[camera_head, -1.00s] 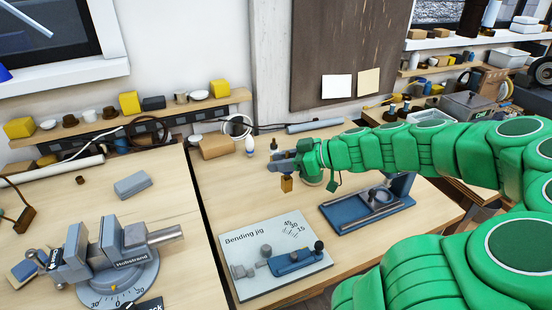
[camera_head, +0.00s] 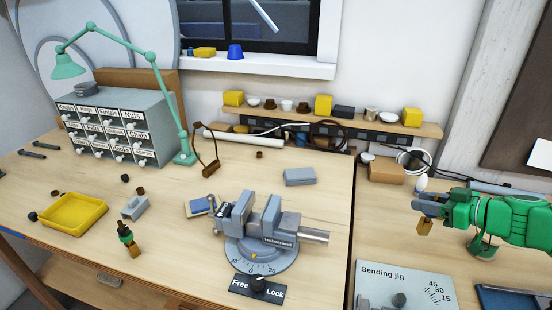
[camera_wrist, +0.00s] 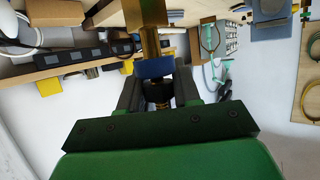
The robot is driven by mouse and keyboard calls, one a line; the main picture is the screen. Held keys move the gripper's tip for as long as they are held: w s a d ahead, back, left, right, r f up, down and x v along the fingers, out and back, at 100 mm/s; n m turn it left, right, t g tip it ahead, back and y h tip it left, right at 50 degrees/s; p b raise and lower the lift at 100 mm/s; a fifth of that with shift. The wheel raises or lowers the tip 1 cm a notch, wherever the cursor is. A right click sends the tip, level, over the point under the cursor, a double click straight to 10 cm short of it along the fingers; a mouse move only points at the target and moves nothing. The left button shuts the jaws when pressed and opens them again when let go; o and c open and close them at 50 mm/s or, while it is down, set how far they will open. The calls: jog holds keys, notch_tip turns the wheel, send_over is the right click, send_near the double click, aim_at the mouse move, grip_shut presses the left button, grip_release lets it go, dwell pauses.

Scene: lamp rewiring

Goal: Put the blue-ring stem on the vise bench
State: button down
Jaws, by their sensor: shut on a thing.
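My gripper (camera_head: 428,204) is shut on the blue-ring stem and holds it above the right-hand bench, behind the bending jig. The stem's brass end (camera_head: 424,228) hangs down below the fingers. In the wrist view the stem (camera_wrist: 147,18) has a blue ring (camera_wrist: 154,68) close to the fingertips; part of it is hidden between the fingers. The vise bench (camera_head: 315,215) is on the left, with the grey vise (camera_head: 262,232) near its right side. A gap separates the two benches. My gripper is to the right of this gap.
A green-ringed stem (camera_head: 128,240) is at the vise bench's front left, near a yellow tray (camera_head: 73,213) and a small grey block (camera_head: 134,207). A grey box (camera_head: 299,177) lies behind the vise. A lamp (camera_head: 152,60) and drawer cabinet (camera_head: 120,125) stand at the back left.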

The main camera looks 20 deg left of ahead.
jog(key=w+a+f+n+g+y, duration=0.1)
jog(key=w+a, duration=0.2)
jog(key=a, duration=0.8)
jog(key=w+a+n+g, duration=0.2)
jog(key=w+a, duration=0.2)
jog(key=a, duration=0.7)
jog(key=w+a+f+n+g+y, duration=0.1)
jog(key=w+a, duration=0.2)
jog(key=a, duration=0.7)
jog(key=s+a+r+n+g, duration=0.1)
jog(key=s+a+n+g, duration=0.15)
jog(key=a, duration=0.95)
jog(key=s+a+n+g, duration=0.1)
jog(key=s+a, duration=0.2)
jog(key=a, duration=0.8)
jog(key=s+a+r+n+g, duration=0.2)
jog(key=s+a+g, duration=0.1)
jog(key=s+a, duration=1.2)
jog(key=s+a+r+n+g, duration=0.2)
jog(key=s+a, duration=1.1)
jog(key=a, duration=0.3)
jog(key=shift+w+a+f, duration=0.1)
jog(key=shift+w+f, duration=0.05)
jog(key=shift+f, duration=2.25)
jog(key=shift+w+f, duration=0.1)
jog(key=shift+f, duration=2.25)
jog(key=shift+f, duration=0.1)
jog(key=c, duration=0.8)
grip_release()
jog(key=shift+h, duration=0.3)
